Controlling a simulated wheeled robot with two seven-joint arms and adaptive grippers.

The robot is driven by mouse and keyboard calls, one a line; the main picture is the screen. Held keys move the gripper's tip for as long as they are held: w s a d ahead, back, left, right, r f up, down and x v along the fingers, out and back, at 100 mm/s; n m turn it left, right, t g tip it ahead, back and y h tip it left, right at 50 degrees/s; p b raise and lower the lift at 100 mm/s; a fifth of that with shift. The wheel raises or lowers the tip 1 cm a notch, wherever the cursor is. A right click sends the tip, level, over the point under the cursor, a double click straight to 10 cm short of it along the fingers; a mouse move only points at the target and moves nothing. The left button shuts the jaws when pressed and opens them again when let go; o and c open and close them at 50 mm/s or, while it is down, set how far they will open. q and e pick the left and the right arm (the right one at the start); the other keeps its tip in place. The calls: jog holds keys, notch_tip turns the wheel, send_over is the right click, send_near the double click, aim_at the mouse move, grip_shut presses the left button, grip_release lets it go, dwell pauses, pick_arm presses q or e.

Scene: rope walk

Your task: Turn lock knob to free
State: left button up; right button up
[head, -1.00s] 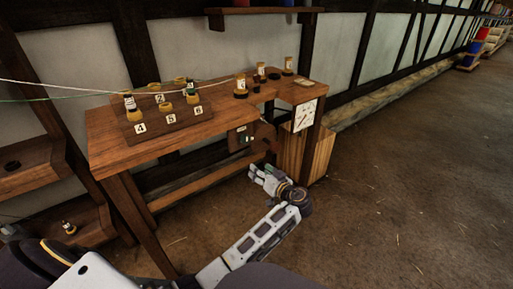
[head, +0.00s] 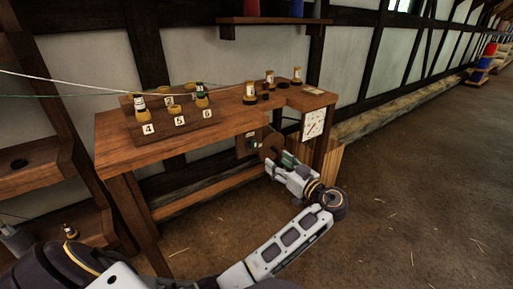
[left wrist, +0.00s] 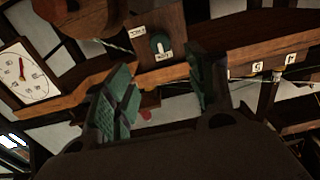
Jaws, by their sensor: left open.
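The lock knob (left wrist: 160,43) is a dark green round knob with a pale pointer, on a wooden plate (left wrist: 158,25) with small white labels too small to read. In the head view this plate (head: 247,143) is on the front of the workbench (head: 190,137). My left gripper (head: 280,162) is low in front of the bench, just right of the plate. In the left wrist view its two green-padded fingers (left wrist: 163,85) are apart and empty, with the knob beyond the gap, not touched. My right gripper is not in view.
A round wooden piece (head: 270,145) hangs beside the plate, close to my left gripper. A white dial (head: 313,123) with a red pointer is to the right. A numbered rack (head: 180,133) with spools stands on top. Two cords cross at left. The floor at right is clear.

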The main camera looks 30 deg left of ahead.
aim_at(255, 145)
pick_arm(q)
jog(key=shift+b+x, duration=1.65)
jog(key=shift+x, duration=5.25)
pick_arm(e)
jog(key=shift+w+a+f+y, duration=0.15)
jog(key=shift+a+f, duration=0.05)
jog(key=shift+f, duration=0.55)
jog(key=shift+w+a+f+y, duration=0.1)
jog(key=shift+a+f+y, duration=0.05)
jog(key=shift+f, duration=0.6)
pick_arm(q)
jog(key=c, duration=1)
